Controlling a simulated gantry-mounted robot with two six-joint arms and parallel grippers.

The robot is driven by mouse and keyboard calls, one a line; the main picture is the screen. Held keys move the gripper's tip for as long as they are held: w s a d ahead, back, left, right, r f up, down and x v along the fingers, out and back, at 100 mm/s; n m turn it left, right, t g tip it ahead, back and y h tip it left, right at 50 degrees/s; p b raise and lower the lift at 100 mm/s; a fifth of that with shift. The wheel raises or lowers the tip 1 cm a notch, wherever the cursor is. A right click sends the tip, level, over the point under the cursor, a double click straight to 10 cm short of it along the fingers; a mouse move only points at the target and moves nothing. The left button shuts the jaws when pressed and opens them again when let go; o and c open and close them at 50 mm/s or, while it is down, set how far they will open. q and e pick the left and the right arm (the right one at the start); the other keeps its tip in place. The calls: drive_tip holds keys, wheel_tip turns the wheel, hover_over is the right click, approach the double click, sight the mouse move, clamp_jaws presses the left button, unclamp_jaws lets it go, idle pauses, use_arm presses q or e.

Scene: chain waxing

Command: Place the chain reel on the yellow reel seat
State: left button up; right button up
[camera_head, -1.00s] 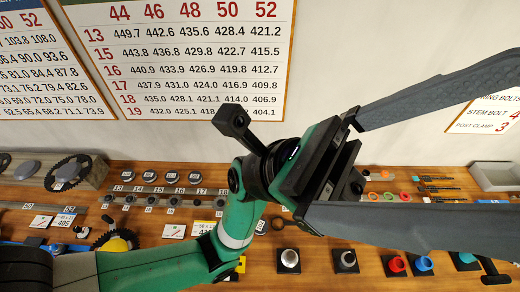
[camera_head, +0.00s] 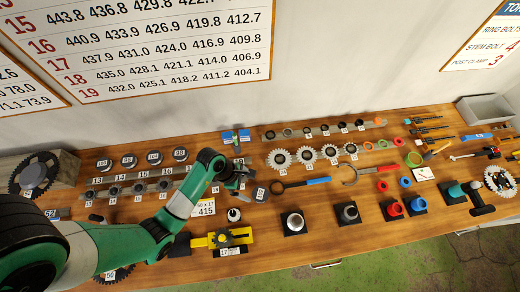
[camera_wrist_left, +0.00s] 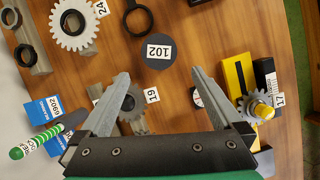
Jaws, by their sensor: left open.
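My left gripper (camera_head: 238,178) is over the middle of the bench in the head view. In the left wrist view its jaws (camera_wrist_left: 160,74) are apart and empty, with a dark disc marked 102 (camera_wrist_left: 158,58) beyond the tips. A yellow and black fixture (camera_head: 242,232) stands in front of the arm; it may be the yellow reel seat. Its yellow part (camera_wrist_left: 234,75) shows right of the jaws, beside a toothed cog marked 17 (camera_wrist_left: 248,104). My right gripper is not in view.
Cogs (camera_head: 280,158), tools and labelled rings crowd the bench (camera_head: 330,222). Black square bases with rings (camera_head: 293,222) stand along its front. A large chainring (camera_head: 34,173) is at the far left and a grey bin (camera_head: 487,108) at the back right.

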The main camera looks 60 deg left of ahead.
use_arm(q)
drive_tip(key=b, duration=0.1)
hover_over(260, 194)
drive_tip(key=s+a, duration=0.1)
drive_tip(key=s, duration=0.1)
drive_tip(key=f, duration=0.5)
drive_tip(key=shift+a, duration=0.2)
drive_tip(key=b+x, duration=0.1)
drive_tip(key=x, duration=0.4)
drive_tip(key=shift+w+b, duration=0.15)
drive_tip(key=shift+b, duration=0.2)
clamp_jaws()
